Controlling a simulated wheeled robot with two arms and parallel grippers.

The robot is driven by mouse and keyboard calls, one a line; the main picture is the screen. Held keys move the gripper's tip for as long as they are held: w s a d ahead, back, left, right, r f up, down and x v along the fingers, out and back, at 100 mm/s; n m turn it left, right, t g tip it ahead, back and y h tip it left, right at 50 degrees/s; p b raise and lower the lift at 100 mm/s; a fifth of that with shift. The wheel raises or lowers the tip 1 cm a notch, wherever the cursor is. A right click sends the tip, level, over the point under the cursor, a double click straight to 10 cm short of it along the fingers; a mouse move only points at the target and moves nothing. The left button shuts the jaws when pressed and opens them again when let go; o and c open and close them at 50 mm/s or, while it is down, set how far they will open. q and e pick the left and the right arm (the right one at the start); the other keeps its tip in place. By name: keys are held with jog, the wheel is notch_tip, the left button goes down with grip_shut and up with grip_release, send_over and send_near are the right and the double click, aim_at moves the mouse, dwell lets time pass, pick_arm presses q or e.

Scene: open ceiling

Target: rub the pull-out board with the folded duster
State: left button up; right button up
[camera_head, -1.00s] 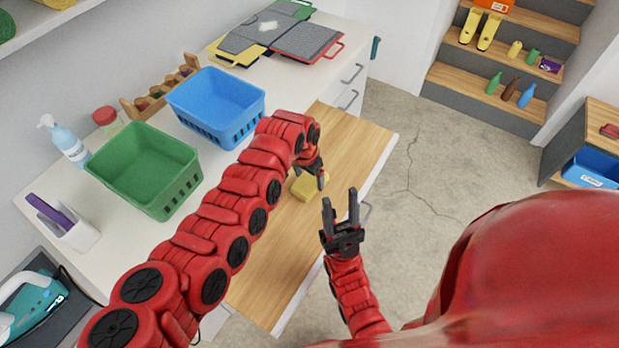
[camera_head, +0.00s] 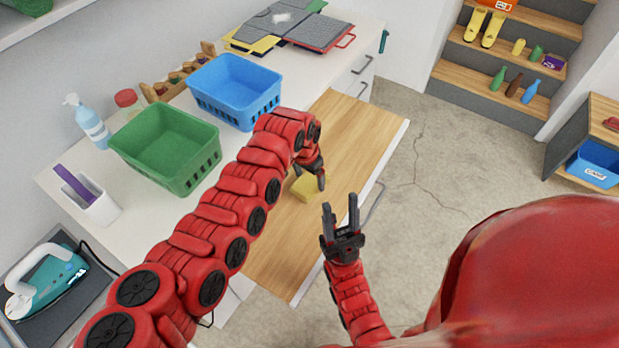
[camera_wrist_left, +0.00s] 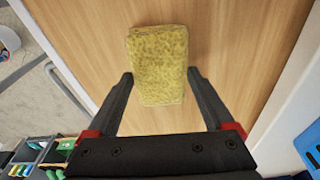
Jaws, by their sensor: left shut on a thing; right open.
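The folded yellow duster (camera_head: 305,187) lies on the wooden pull-out board (camera_head: 350,138), near the middle of its length. In the left wrist view the duster (camera_wrist_left: 158,65) sits between the fingertips of my left gripper (camera_wrist_left: 160,80), flat against the wood grain of the board (camera_wrist_left: 235,45). In the head view my left gripper (camera_head: 312,178) is partly hidden by its own arm and is shut on the duster. My right gripper (camera_head: 341,212) is open and empty, beside the board's front edge.
A green basket (camera_head: 165,150) and a blue basket (camera_head: 235,92) stand on the white counter behind the board. A spray bottle (camera_head: 88,122), a white holder (camera_head: 92,203) and an iron (camera_head: 45,280) are at left. Floor (camera_head: 440,160) is clear at right.

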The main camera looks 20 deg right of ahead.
pick_arm(q)
jog(key=shift+a+r, duration=0.2)
jog(key=shift+r, duration=1)
jog(key=shift+d+r, duration=0.2)
jog(key=shift+r, duration=2.65)
jog(key=shift+w+a, duration=0.1)
